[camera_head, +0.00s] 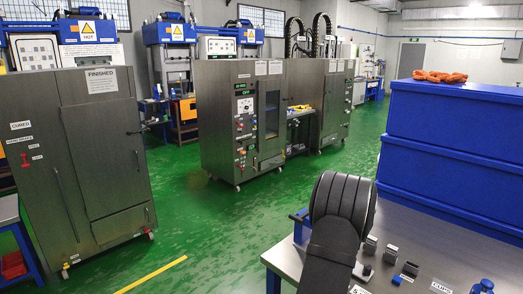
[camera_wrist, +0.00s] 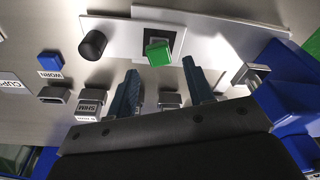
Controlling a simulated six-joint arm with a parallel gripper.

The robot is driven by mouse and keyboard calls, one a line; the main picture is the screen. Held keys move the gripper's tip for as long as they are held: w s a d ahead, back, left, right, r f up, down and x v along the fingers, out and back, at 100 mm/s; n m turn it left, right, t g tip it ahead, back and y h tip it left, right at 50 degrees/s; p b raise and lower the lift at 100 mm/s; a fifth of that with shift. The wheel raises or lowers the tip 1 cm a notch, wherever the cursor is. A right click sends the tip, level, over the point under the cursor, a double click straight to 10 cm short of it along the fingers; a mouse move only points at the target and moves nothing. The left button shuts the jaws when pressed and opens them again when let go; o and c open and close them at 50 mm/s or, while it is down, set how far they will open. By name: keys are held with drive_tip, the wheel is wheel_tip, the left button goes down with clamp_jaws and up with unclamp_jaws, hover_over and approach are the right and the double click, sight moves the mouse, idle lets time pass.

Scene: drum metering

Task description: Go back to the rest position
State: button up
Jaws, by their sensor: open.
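My gripper (camera_wrist: 160,68) shows in the wrist view with its two dark blue fingers spread apart and nothing held between them. Beyond the fingertips, a green block (camera_wrist: 159,54) sits over a dark square on a pale plate (camera_wrist: 125,37). I cannot tell how far the fingers are from it. In the head view my black arm reaches over the metal bench (camera_head: 440,245) at the lower right. The gripper itself is not visible there.
A black knob (camera_wrist: 92,45), a blue block (camera_wrist: 50,63) and several grey blocks (camera_wrist: 54,95) surround the gripper. Large blue boxes (camera_head: 450,160) stand on the bench, with orange gloves (camera_head: 440,76) on top. Steel cabinets (camera_head: 240,125) stand beyond open green floor (camera_head: 185,215).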

drive_tip(key=shift+r, duration=0.9)
drive_tip(key=s+d+r, duration=0.7)
drive_tip(key=s, duration=0.3)
drive_tip(key=s+d+f+m, duration=0.2)
drive_tip(key=s+d, duration=0.2)
drive_tip(key=s, duration=0.4)
drive_tip(key=s+d+f+m, duration=0.15)
drive_tip(key=s+d, duration=0.25)
drive_tip(key=s, duration=0.4)
drive_tip(key=w+a+f, duration=0.1)
drive_tip(key=w+f, duration=0.1)
drive_tip(key=w, duration=0.1)
drive_tip(key=w+a+f, duration=0.1)
drive_tip(key=w+f, duration=0.2)
drive_tip(key=w, duration=0.1)
drive_tip(key=w+a+f, duration=0.1)
drive_tip(key=w+f, duration=0.1)
drive_tip(key=w, duration=0.1)
drive_tip(key=shift+w+a+f, duration=0.15)
drive_tip(key=shift+w+a, duration=0.1)
drive_tip(key=shift+a, duration=0.1)
drive_tip(key=shift+w+a+f, duration=0.1)
drive_tip(key=shift+w+f, duration=0.05)
drive_tip(key=shift+f, duration=0.35)
drive_tip(key=shift+w+f, duration=0.15)
drive_tip(key=shift+f, duration=0.3)
drive_tip(key=shift+f+h, duration=0.3)
drive_tip(key=shift+f, duration=0.15)
